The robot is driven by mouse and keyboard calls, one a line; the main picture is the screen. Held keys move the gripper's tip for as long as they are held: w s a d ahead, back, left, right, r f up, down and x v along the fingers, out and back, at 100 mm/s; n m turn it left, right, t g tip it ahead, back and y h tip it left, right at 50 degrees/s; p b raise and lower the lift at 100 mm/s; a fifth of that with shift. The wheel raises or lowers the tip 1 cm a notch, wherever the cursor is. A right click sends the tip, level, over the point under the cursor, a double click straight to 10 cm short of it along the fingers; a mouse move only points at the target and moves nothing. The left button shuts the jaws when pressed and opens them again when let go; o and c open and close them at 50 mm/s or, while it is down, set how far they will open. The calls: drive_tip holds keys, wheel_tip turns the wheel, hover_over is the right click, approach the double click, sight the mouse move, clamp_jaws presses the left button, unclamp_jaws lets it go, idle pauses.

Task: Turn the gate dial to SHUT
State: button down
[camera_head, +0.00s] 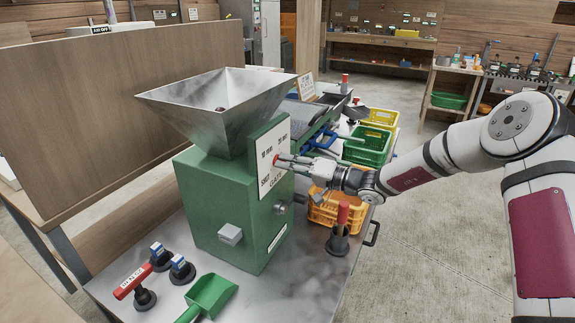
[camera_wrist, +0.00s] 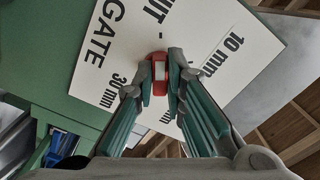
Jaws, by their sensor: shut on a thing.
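The gate dial is a small red knob (camera_wrist: 160,75) on a white plate (camera_wrist: 90,65) marked GATE, SHUT, 10 mm and 30 mm. The plate (camera_head: 268,150) is on the front of a green machine (camera_head: 225,205) under a metal hopper (camera_head: 215,110). My gripper (camera_head: 283,160) reaches the dial from the right. In the wrist view my gripper (camera_wrist: 161,72) has one finger on each side of the red knob, shut on it. I cannot tell which mark the dial points to; the fingers partly cover it. SHUT is partly cut off at the top of the wrist view.
An orange crate (camera_head: 322,222) stands below my wrist, with green (camera_head: 366,158) and yellow (camera_head: 381,113) crates behind. A red-handled tool in a holder (camera_head: 340,232) stands near the table's right edge.

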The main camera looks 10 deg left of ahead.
drive_tip(key=shift+f, duration=0.15)
drive_tip(key=c, duration=1.6)
unclamp_jaws()
drive_tip(key=shift+c, duration=0.2)
drive_tip(key=shift+d, duration=0.1)
drive_tip(key=v, duration=1.2)
